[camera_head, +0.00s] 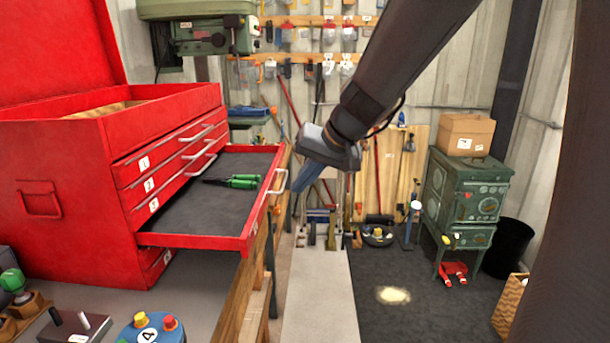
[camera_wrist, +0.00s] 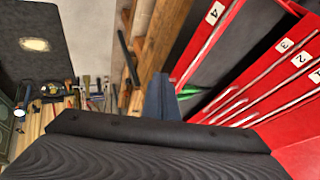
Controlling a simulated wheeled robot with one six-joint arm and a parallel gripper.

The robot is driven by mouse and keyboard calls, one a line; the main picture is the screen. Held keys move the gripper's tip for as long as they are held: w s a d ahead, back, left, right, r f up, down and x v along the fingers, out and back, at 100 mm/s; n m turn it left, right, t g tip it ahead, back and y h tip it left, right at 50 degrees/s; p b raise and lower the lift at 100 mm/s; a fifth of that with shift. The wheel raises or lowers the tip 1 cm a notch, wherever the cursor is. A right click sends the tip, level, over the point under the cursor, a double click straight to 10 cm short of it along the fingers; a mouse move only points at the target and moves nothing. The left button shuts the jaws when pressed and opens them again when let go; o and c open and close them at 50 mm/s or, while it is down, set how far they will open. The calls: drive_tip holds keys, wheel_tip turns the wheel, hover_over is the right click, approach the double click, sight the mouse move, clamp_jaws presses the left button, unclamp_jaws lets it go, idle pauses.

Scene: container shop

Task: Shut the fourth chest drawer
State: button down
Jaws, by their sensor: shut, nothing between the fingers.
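The red tool chest (camera_head: 70,200) stands on the bench at the left. Its fourth drawer (camera_head: 195,241) is pulled far out to the right, and the label 4 on its front (camera_wrist: 232,22) shows in the wrist view. Green-handled tools (camera_head: 243,181) lie on its dark liner. The drawer's pale bar handle (camera_head: 279,182) is on its front. My gripper (camera_head: 300,190) is shut and empty, just right of the handle and pointing down-left. In the wrist view its fingers (camera_wrist: 160,92) are close to the drawer front; I cannot tell whether they touch.
The upper drawers, labelled 1 to 3, look shut, as does a drawer below (camera_head: 158,266). A blue button box (camera_head: 150,329) sits on the bench. A green drill press (camera_head: 205,25) is behind. A green stove (camera_head: 463,200) stands right. Floor between is mostly clear.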

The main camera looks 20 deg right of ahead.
drive_tip(key=w+a+f+p, duration=0.2)
drive_tip(key=w+a+f, duration=0.1)
drive_tip(key=a+f, duration=0.1)
drive_tip(key=shift+w+a, duration=0.4)
drive_tip(key=shift+a, duration=0.35)
